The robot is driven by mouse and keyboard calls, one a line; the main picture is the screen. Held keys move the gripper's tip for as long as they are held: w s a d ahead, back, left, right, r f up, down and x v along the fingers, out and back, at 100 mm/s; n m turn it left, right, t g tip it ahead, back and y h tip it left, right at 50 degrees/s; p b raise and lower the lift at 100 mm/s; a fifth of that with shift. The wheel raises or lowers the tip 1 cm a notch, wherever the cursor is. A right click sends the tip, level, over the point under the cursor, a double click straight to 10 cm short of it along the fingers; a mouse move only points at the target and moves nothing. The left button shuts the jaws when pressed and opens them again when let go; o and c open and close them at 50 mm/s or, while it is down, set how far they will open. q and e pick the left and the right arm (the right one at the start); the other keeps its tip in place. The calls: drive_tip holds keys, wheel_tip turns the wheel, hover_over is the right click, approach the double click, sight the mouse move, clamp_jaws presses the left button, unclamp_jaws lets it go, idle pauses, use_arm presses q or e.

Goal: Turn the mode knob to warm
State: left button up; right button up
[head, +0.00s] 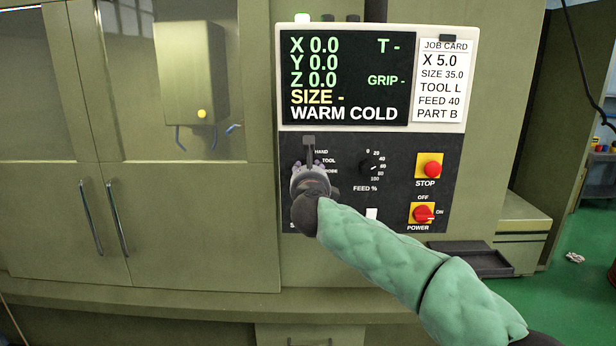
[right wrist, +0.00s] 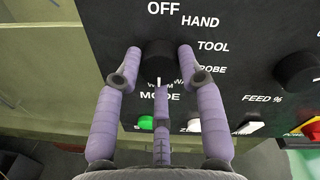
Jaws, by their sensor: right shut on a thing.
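The black mode knob (right wrist: 158,60) sits on the dark control panel, with OFF, HAND, TOOL and PROBE lettered around its top and right side. Below it is MODE, with partly covered lettering, seemingly WARM, just above. A short white mark shows at the knob's lower edge, pointing down. My right gripper (right wrist: 157,72) is shut on the knob, one lilac finger on each side and a third below. In the head view my right gripper (head: 310,172) hides the knob. The screen (head: 348,80) reads WARM COLD, SIZE - and X, Y, Z 0.0. My left gripper is out of view.
The feed knob (head: 370,167) is right of the mode knob. The red stop button (head: 431,167) and red power switch (head: 423,214) are farther right. A green button (right wrist: 146,123) lies below the gripper. Cabinet doors (head: 105,200) stand left; a dark tray (head: 470,258) is lower right.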

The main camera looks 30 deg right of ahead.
drive_tip(key=shift+f, duration=0.15)
drive_tip(key=o, duration=1.1)
drive_tip(key=shift+d, duration=0.1)
drive_tip(key=shift+o, duration=0.2)
drive_tip(key=v, duration=1.2)
